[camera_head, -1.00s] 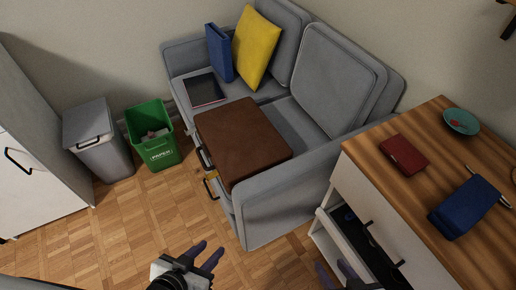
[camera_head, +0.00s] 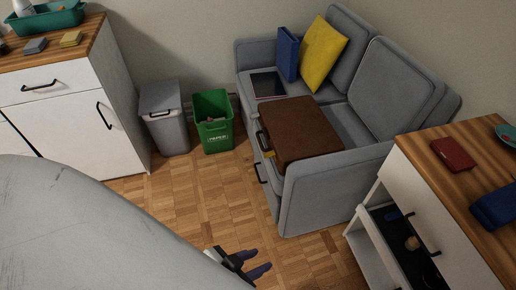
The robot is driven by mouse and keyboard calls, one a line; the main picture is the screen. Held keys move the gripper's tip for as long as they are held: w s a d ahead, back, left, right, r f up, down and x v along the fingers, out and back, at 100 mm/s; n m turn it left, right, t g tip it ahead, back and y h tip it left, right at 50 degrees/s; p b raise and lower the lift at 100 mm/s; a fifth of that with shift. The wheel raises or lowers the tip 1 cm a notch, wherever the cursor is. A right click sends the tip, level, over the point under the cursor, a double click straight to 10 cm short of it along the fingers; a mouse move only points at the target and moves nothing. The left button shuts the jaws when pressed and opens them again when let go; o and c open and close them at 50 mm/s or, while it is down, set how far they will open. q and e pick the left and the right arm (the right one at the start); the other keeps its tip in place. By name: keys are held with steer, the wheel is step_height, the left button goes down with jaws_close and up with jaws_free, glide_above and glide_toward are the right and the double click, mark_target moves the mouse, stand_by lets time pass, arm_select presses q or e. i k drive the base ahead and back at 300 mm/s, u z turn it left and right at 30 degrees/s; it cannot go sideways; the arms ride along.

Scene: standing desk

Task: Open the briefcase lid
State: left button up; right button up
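The brown briefcase (camera_head: 302,130) lies flat and closed on the grey sofa's seat, close to the near armrest. A dark handle (camera_head: 264,141) shows at its left front side. My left gripper (camera_head: 253,262) is low at the bottom middle, over the floor in front of the sofa. Its two purple fingers are apart with nothing seen between them. It is well away from the briefcase and not touching it. My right gripper is out of view.
The grey sofa (camera_head: 305,200) also holds a blue binder (camera_head: 287,54), a yellow cushion (camera_head: 323,54) and a dark flat item (camera_head: 268,84). A green bin (camera_head: 213,122) and grey bin (camera_head: 166,118) stand left. A wooden-topped drawer cabinet (camera_head: 438,175) stands right. Parquet floor (camera_head: 185,195) is clear between.

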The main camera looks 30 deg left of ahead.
mark_target(297, 129)
steer(key=u, duration=1)
steer(key=i, duration=0.9)
steer(key=z, duration=0.15)
steer(key=k, duration=0.5)
steer(key=u, duration=1.75)
steer(key=i, duration=2.1)
steer(key=z, duration=2.8)
